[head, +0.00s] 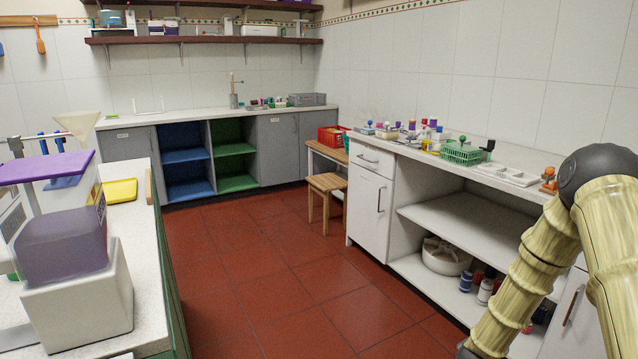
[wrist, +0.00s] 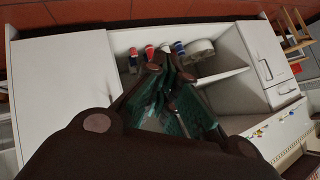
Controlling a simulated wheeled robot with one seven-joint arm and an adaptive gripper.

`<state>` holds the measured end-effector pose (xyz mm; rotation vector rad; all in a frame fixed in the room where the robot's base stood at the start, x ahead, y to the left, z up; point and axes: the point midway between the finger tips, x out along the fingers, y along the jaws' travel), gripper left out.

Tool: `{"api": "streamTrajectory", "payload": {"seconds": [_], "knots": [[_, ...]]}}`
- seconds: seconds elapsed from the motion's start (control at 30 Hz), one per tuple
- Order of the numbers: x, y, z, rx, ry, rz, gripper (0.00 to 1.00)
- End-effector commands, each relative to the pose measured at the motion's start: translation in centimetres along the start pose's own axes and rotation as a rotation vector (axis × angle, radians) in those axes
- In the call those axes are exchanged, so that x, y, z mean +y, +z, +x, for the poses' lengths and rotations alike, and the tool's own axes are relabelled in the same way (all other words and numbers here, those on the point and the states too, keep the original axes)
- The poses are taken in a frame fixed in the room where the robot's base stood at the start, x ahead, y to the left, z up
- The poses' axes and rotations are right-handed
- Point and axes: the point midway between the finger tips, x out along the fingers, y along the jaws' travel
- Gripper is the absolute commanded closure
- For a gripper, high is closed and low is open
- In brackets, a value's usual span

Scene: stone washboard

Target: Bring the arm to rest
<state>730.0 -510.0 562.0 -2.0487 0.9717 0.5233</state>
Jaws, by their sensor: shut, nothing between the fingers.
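My arm (head: 535,265) stands at the right edge of the head view, bent, with pale ribbed links and a dark joint at its top. My gripper is not clearly seen in the head view. In the wrist view my gripper (wrist: 168,70) is shut and empty, its dark fingers drawn together. It is in front of the white counter's open shelves, which lie beyond the fingertips. I cannot tell its exact distance from them.
The white counter (head: 420,165) at the right holds a green basket (head: 463,153) and a white tray (head: 508,175). A white pot (head: 445,258) and bottles stand on its lower shelf. A wooden stool (head: 328,190) stands farther back. The red floor (head: 270,270) between the counters is clear.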

Motion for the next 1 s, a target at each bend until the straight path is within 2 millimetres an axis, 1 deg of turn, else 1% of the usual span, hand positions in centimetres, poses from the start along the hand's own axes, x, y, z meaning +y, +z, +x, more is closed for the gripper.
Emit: {"api": "streamTrajectory", "payload": {"seconds": [0.03, 0.07, 0.1, 0.17, 0.2, 0.27, 0.3, 0.37, 0.4, 0.47, 0.5, 0.57, 0.6, 0.7, 0.8, 1.0], "knots": [[1.1, 2.9, -1.0, -0.046, 0.008, -0.071, 1.00], [1.8, 4.4, -1.5, -0.073, 0.013, -0.112, 1.00], [2.7, 6.4, -2.3, -0.108, 0.017, -0.165, 1.00], [4.2, 9.3, -3.6, -0.161, 0.024, -0.245, 1.00], [5.3, 11.1, -4.5, -0.198, 0.028, -0.298, 1.00], [7.0, 13.8, -6.0, -0.253, 0.034, -0.377, 1.00], [8.1, 15.5, -7.1, -0.290, 0.037, -0.428, 1.00], [9.9, 17.9, -8.8, -0.346, 0.041, -0.505, 1.00], [11.2, 19.4, -9.9, -0.384, 0.044, -0.556, 1.00], [13.1, 21.6, -11.9, -0.443, 0.047, -0.631, 1.00], [14.4, 22.9, -13.2, -0.484, 0.049, -0.681, 1.00], [16.4, 24.8, -15.3, -0.543, 0.050, -0.754, 1.00], [17.8, 26.0, -16.7, -0.584, 0.050, -0.803, 1.00], [20.8, 28.3, -20.1, -0.678, 0.049, -0.909, 1.00], [23.3, 29.8, -23.0, -0.755, 0.045, -0.993, 1.00], [27.3, 31.9, -28.1, -0.888, 0.038, -1.127, 1.00]]}}
